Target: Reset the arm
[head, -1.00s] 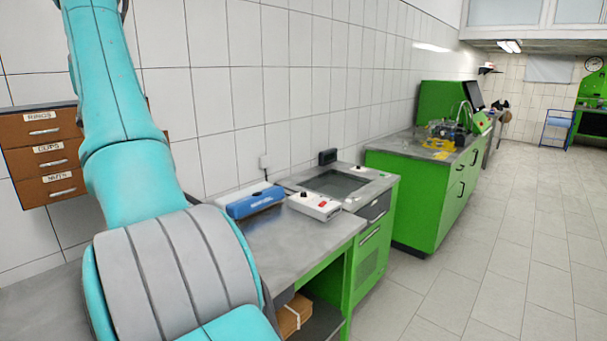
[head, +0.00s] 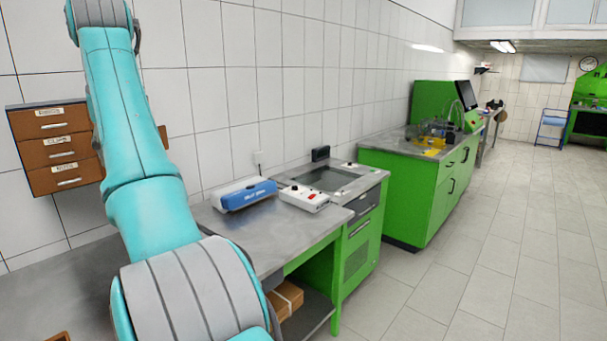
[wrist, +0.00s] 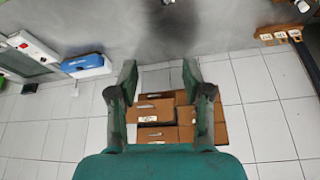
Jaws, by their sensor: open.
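My gripper (wrist: 160,82) shows in the wrist view with its two dark green fingers apart and nothing between them. Beyond the fingers is the brown drawer cabinet (wrist: 152,112), against the white tiled wall. The same cabinet (head: 55,150) shows at the left in the head view, partly hidden by my teal arm. My arm is raised at the left of the head view. The gripper itself is outside the head view.
A grey-topped bench (head: 325,228) holds a blue and white box (head: 243,195) and a white control box with red button (head: 304,198). A green testbench (head: 405,190) stands farther right. The floor at the right (head: 490,260) is clear.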

